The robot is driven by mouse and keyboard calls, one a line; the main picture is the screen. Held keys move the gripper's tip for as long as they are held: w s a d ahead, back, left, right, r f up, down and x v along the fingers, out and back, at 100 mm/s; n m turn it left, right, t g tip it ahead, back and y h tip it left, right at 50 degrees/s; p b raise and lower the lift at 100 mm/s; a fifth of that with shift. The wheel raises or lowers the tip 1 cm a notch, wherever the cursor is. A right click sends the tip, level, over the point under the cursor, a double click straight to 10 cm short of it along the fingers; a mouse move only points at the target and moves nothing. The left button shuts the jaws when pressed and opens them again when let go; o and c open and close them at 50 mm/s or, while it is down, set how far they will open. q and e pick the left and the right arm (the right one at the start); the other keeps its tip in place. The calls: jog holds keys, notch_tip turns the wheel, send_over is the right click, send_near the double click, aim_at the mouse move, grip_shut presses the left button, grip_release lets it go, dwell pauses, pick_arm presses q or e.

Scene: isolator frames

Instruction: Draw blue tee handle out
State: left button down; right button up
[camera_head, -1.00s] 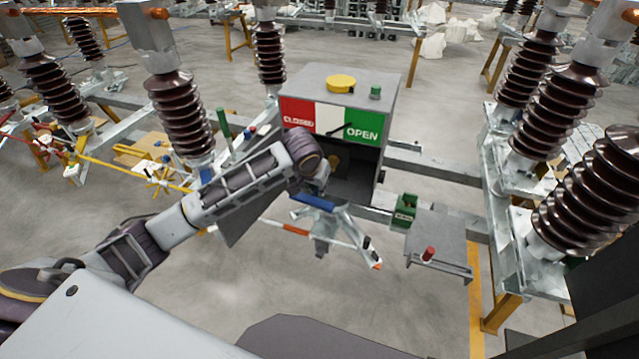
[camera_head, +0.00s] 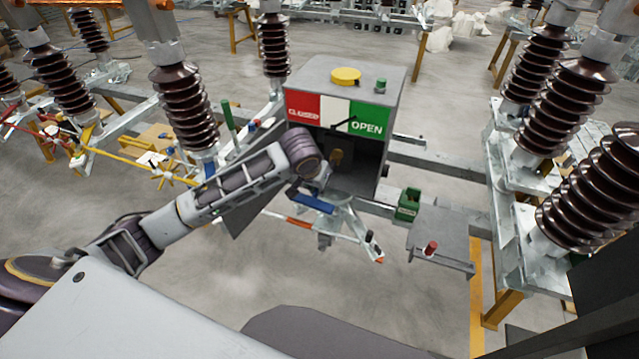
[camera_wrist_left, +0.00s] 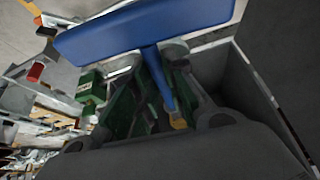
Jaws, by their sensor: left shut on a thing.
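The blue tee handle (camera_head: 313,203) is just in front of the open lower opening of the grey cabinet (camera_head: 398,85). In the left wrist view the tee's wide blue crossbar (camera_wrist_left: 145,32) spans the top, and its blue stem runs down between my fingers to a yellowish end. My left gripper (camera_wrist_left: 150,58) is shut around the stem, with one finger on each side. In the head view my wrist hides most of the fingers and part of the opening. My right gripper is not in view.
The cabinet's front has a red CLOSED, white and green OPEN panel (camera_head: 335,113) with a black pointer. A green block (camera_head: 408,205) and a grey shelf with a red knob (camera_head: 431,248) stand to the right. Brown ribbed insulators (camera_head: 590,185) flank both sides.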

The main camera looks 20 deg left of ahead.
aim_at(315, 195)
pick_arm(q)
jog(key=shift+s, duration=0.1)
jog(key=shift+s, duration=1.5)
jog(key=shift+f, duration=0.1)
